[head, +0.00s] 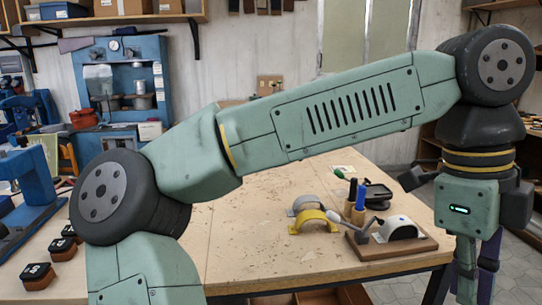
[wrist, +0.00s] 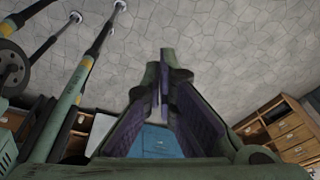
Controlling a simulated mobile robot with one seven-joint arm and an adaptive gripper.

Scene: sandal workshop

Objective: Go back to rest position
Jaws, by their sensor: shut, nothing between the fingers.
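My gripper (wrist: 167,62) points away from the wrist camera, with its two purple-lined fingers close together and nothing between them. In the head view my gripper (head: 476,275) hangs downward at the right, beyond the right end of the wooden workbench (head: 260,235). Its fingertips are cut off or hard to make out there. My green arm stretches across the middle of the head view, above the bench, and hides part of the back of the room.
On the bench stand a wooden board with a white-and-grey device (head: 399,230), a yellow arched piece (head: 312,218), a grey arched piece (head: 307,203) and a dark tray (head: 374,193). Blue machines (head: 30,195) stand at the left. Wooden drawers (wrist: 290,130) and grey stone floor (wrist: 230,60) show in the wrist view.

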